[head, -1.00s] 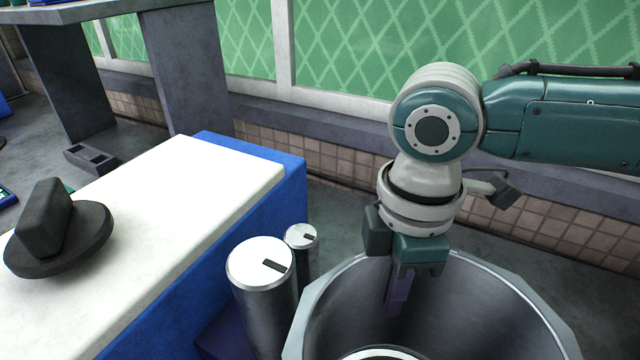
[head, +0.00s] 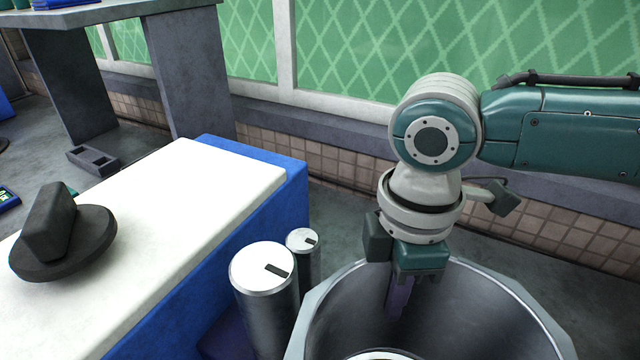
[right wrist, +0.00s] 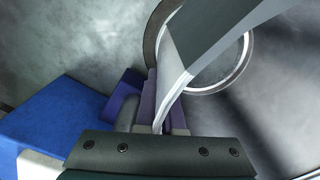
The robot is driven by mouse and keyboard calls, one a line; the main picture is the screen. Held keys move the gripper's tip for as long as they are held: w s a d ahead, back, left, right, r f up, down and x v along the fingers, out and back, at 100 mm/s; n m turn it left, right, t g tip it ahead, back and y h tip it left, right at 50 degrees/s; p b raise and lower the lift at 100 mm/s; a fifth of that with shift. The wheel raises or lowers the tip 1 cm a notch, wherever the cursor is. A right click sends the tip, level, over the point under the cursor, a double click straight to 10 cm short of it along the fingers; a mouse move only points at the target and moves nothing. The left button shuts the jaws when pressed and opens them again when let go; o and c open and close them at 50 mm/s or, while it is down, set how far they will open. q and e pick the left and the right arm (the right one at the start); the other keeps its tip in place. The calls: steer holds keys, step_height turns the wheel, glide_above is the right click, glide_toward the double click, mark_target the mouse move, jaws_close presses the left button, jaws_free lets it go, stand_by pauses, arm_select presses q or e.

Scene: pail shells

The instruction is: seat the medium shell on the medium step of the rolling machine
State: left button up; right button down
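A wide metal shell (head: 470,300), open at the top, stands out at the bottom of the head view, its lower part cut off. My right gripper (head: 400,293) is over its far rim, one purple finger inside. In the right wrist view the shell wall (right wrist: 172,95) passes between the purple fingers. A pale disc (head: 382,355) shows low inside the shell; I cannot tell what it belongs to. Left of the shell, apart from it, stand two upright metal cylinders of the rolling machine: a thicker one (head: 268,310) and a thinner one behind (head: 305,244). My left gripper is out of view.
A white-topped blue bench (head: 190,195) is at the left, with a dark round block with a raised grip (head: 62,240) on it. A grey table (head: 110,12) stands behind. A low tiled wall (head: 345,190) runs behind the arm.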

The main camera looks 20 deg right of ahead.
steer(key=shift+f+b, duration=0.7)
steer(key=shift+f, duration=0.4)
steer(key=c, duration=1)
jaws_free()
steer(key=shift+o, duration=0.2)
step_height(320, 180, up, 10)
steer(key=shift+f+p, duration=0.1)
steer(key=shift+p, duration=0.2)
